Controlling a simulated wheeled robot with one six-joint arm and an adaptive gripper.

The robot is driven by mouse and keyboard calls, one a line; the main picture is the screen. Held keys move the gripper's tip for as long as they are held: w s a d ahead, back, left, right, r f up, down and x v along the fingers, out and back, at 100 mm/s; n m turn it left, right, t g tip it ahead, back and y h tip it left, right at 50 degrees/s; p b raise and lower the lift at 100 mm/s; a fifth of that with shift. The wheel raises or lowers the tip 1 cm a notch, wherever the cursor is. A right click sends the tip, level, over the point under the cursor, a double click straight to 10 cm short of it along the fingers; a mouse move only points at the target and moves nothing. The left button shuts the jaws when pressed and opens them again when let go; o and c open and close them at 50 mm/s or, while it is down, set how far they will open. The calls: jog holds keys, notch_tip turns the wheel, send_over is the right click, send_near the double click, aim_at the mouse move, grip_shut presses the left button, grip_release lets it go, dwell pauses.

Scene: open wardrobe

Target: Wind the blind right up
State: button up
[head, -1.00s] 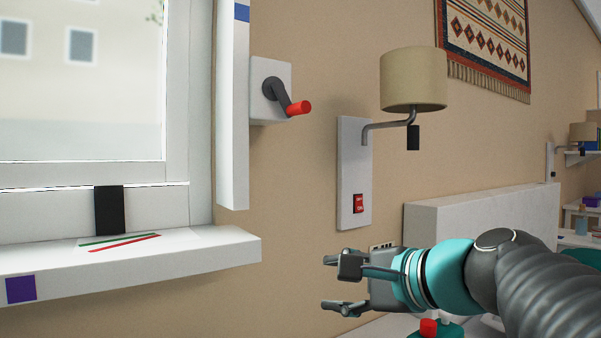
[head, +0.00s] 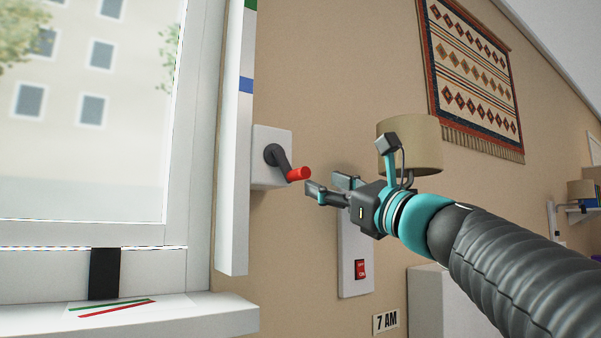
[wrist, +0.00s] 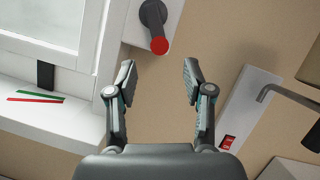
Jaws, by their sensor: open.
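A crank with a dark grey arm and a red knob (head: 299,174) sits on a white wall box (head: 268,150) right of the window. The crank arm points down and to the right. My gripper (head: 326,186) is open and empty, just right of and slightly below the red knob in the head view, apart from it. In the wrist view the red knob (wrist: 159,46) shows beyond and between the open fingertips (wrist: 159,70). The window pane (head: 85,110) is clear where it shows; I cannot make out the blind.
A white vertical strip (head: 239,200) with blue and green marks stands left of the crank. A lamp (head: 425,135) and its plate with a red switch (head: 360,268) are close behind my gripper. The window sill (head: 200,316) juts out below.

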aim_at(307, 177)
jog(key=p+x, duration=0.1)
jog(key=x, duration=0.7)
jog(key=shift+a+r, duration=0.1)
grip_shut()
